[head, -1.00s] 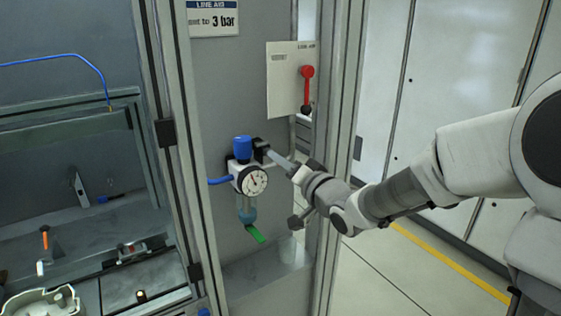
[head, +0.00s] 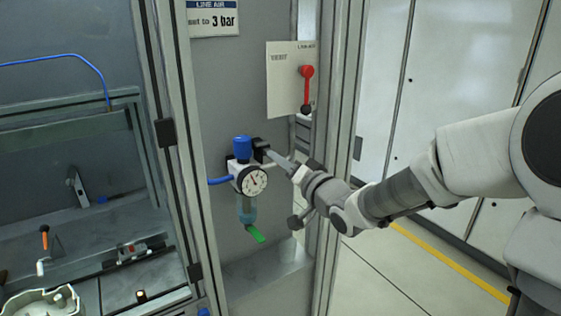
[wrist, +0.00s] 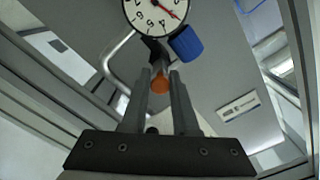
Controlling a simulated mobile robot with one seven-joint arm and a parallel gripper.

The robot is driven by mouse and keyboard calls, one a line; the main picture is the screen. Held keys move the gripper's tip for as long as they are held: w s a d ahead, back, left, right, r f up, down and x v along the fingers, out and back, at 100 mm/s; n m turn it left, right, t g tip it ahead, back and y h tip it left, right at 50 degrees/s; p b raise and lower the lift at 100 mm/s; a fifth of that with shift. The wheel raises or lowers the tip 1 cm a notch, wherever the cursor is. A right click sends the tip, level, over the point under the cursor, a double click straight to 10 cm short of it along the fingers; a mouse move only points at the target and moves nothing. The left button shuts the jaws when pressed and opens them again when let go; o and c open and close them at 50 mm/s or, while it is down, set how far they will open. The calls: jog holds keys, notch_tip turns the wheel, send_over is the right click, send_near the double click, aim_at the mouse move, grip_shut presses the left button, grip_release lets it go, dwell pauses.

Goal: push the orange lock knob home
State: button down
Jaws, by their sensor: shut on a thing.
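The orange lock knob (wrist: 160,84) shows between my two fingers in the wrist view. My gripper (wrist: 161,75) is shut on it, one finger on each side. In the head view my gripper (head: 262,151) reaches in from the right to the upper right of the air regulator, and the knob is hidden there. The regulator has a blue cap (head: 242,148) on top and a round white gauge (head: 254,181) in front. The cap (wrist: 186,44) and gauge (wrist: 155,12) also show close beyond the fingertips in the wrist view. How far in the knob sits cannot be told.
A bluish bowl (head: 246,211) and a green lever (head: 256,233) hang below the gauge. A red-handled lever (head: 307,88) is on a pale plate above right. Frame posts (head: 340,140) stand close to my arm. A blue hose (head: 219,181) joins at the left.

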dwell(0.4)
jog(key=shift+x, duration=1.25)
jog(key=c, duration=1.1)
grip_release()
jog(key=shift+r, duration=0.1)
jog(key=o, duration=0.4)
jog(key=shift+a, duration=0.1)
jog(key=shift+v, duration=8.7)
